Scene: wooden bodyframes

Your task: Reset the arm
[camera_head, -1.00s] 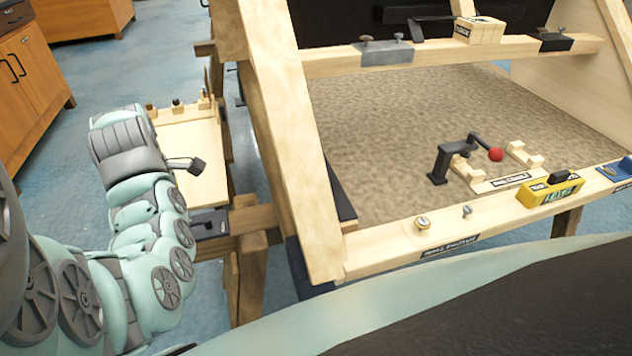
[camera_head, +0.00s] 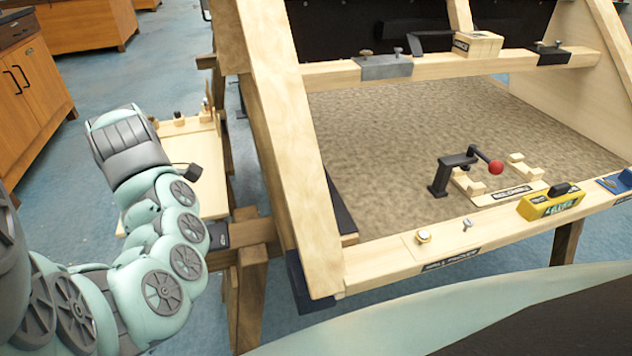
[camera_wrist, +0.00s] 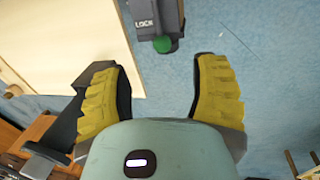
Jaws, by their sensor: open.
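My gripper (camera_wrist: 162,95) shows in the wrist view with its two yellow-padded fingers spread apart and nothing between them. Beyond the fingertips is blue floor, with a dark grey block marked LOCK (camera_wrist: 150,20) and its green knob (camera_wrist: 165,44) at the top. In the head view my arm is at the left, bent upward, beside the wooden frame.
A wooden frame (camera_head: 285,130) fills the middle and right. Its front rail carries a yellow box (camera_head: 550,202); behind it stands a black lever with a red ball (camera_head: 495,167). A pale side board (camera_head: 200,150) lies close behind my arm. Cabinets (camera_head: 35,90) stand at far left.

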